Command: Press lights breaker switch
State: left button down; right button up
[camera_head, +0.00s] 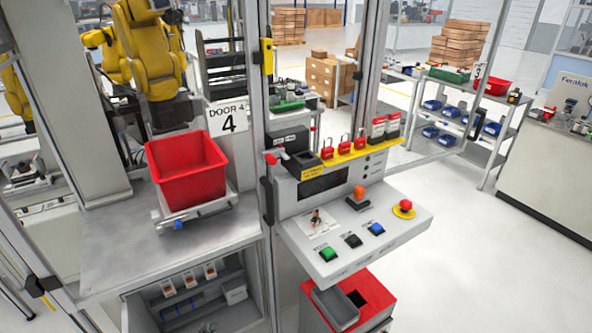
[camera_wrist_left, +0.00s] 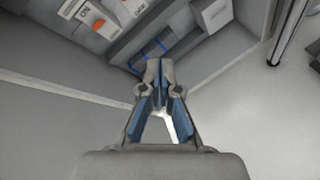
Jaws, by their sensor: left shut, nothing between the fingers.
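Several breaker switches, white with orange-red parts, sit in a row inside the open grey cabinet under the workbench. In the head view the middle breaker (camera_head: 189,279) lies between a left breaker (camera_head: 168,287) and a right breaker (camera_head: 210,271). My right gripper is not in view.
A red bin (camera_head: 187,175) stands on the grey workbench (camera_head: 120,262) above the cabinet. A control panel (camera_head: 340,250) with coloured buttons juts out to the right. Grey cabinet walls border the opening.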

pick_arm(q)
jog(key=s+d+f+m+g+h, duration=0.25)
jog(key=s+d+f+m, duration=0.25)
jog(key=s+m, duration=0.35)
jog(key=s+d+f+m+g+h, duration=0.1)
jog(key=s+d+f+m+h, duration=0.3)
jog(key=s+m, duration=0.5)
jog(key=s+d+f+m+g, duration=0.1)
jog(key=s+f+m+g, duration=0.1)
jog(key=s+m, duration=0.3)
jog(key=s+d+f+m+g+y, duration=0.1)
jog(key=s+m, duration=0.5)
jog(key=s, duration=0.7)
jog(key=s+d+f+m+g+y, duration=0.1)
jog(key=s+d+f+m+g, duration=0.2)
jog(key=s+m, duration=0.3)
jog(key=s+f+g, duration=0.1)
jog(key=s, duration=0.2)
jog(key=shift+s, duration=0.25)
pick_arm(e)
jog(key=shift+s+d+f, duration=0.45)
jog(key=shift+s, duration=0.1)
pick_arm(q)
jog(key=shift+a+f+m, duration=0.1)
jog(key=shift+m, duration=0.15)
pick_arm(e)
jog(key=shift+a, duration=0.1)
